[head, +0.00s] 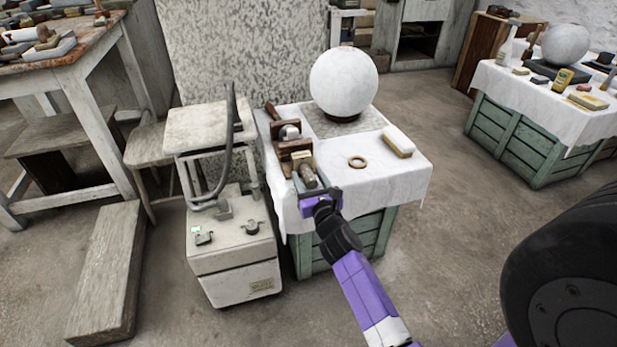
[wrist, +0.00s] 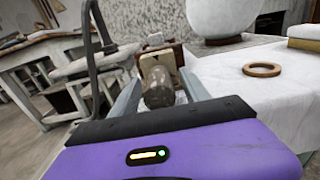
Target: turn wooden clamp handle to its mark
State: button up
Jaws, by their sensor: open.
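The wooden clamp (head: 294,148) stands at the left edge of the cloth-covered crate, with its handle (head: 306,174) toward me. In the wrist view the handle (wrist: 158,90) is a worn, rounded brown grip seen end-on, with the clamp's wooden block (wrist: 163,58) behind it. My gripper (head: 308,187) is open at the clamp's near end. In the wrist view its two grey fingers lie on either side of the handle, with gaps showing. I cannot make out a mark for the handle in either view.
A white plaster sphere (head: 343,78) stands behind, on the same cloth (head: 385,182). A whitish cabinet (head: 232,255) with a curved hose (head: 232,150) stands close on the left.

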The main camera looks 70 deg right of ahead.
grip_shut()
dwell(0.3)
